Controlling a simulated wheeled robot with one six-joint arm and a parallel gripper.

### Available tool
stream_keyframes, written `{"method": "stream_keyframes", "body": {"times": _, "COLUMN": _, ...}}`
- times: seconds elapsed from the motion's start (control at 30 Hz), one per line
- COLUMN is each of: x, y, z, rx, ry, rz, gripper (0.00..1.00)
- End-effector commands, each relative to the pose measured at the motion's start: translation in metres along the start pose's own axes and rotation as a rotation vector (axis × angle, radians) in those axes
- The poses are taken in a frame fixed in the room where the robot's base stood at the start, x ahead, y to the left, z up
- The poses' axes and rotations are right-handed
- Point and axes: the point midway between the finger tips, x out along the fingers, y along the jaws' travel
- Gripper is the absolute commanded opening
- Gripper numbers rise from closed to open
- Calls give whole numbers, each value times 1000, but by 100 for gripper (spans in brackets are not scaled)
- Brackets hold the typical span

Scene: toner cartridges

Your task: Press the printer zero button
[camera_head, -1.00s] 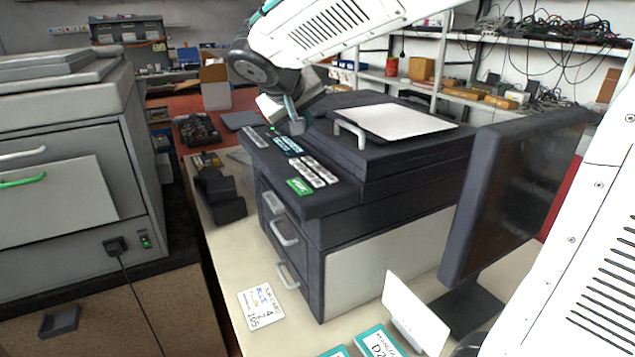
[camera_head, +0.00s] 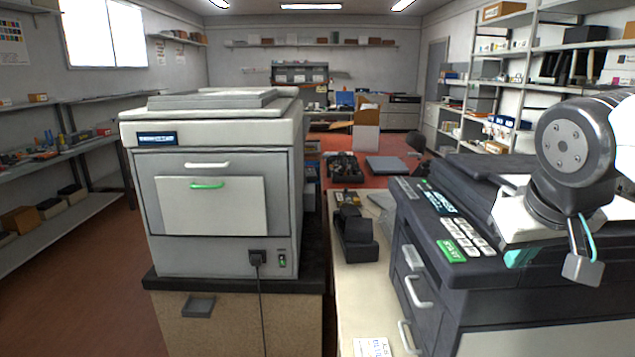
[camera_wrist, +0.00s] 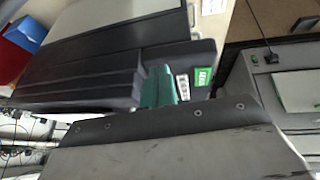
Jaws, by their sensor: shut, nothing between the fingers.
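The dark printer (camera_head: 530,290) stands at the right in the head view. Its sloped front panel has a small display (camera_head: 438,202), a white keypad (camera_head: 465,236) and a green START button (camera_head: 451,250). The key digits are too small to read. My gripper (camera_head: 520,258) is to the right of the keypad, over the printer's top, with its teal fingers shut and empty. In the wrist view the teal fingers (camera_wrist: 160,86) show beside the keypad (camera_wrist: 183,86) and START button (camera_wrist: 202,77), and part of the panel is hidden behind my gripper. I cannot tell any contact.
A large grey-white machine (camera_head: 220,170) stands on a cabinet (camera_head: 240,325) at the left. A black device (camera_head: 355,235) and a note card (camera_head: 372,347) lie on the pale table (camera_head: 360,290) left of the printer. Shelves (camera_head: 545,60) line the right wall.

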Motion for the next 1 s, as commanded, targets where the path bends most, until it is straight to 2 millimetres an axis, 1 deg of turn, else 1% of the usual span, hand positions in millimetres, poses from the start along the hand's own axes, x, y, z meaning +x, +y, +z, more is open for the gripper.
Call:
{"method": "stream_keyframes", "body": {"times": 0.03, "x": -3, "y": -3, "z": 14, "rx": 8, "ry": 11, "rz": -35, "gripper": 0}}
{"method": "stream_keyframes", "body": {"times": 0.2, "x": -7, "y": -17, "z": 51, "rx": 17, "ry": 46, "rz": -149, "gripper": 0}}
{"method": "stream_keyframes", "body": {"times": 0.3, "x": 1, "y": -19, "z": 85, "rx": 2, "ry": -107, "rz": -148, "gripper": 0}}
{"method": "stream_keyframes", "body": {"times": 0.4, "x": 2, "y": -19, "z": 113, "rx": -7, "ry": -222, "rz": -146, "gripper": 0}}
{"method": "stream_keyframes", "body": {"times": 0.5, "x": 2, "y": -20, "z": 131, "rx": -12, "ry": -298, "rz": -145, "gripper": 0}}
{"method": "stream_keyframes", "body": {"times": 0.63, "x": 1, "y": -20, "z": 141, "rx": -14, "ry": -338, "rz": -143, "gripper": 0}}
{"method": "stream_keyframes", "body": {"times": 1.0, "x": 1, "y": -20, "z": 140, "rx": -14, "ry": -337, "rz": -143, "gripper": 0}}
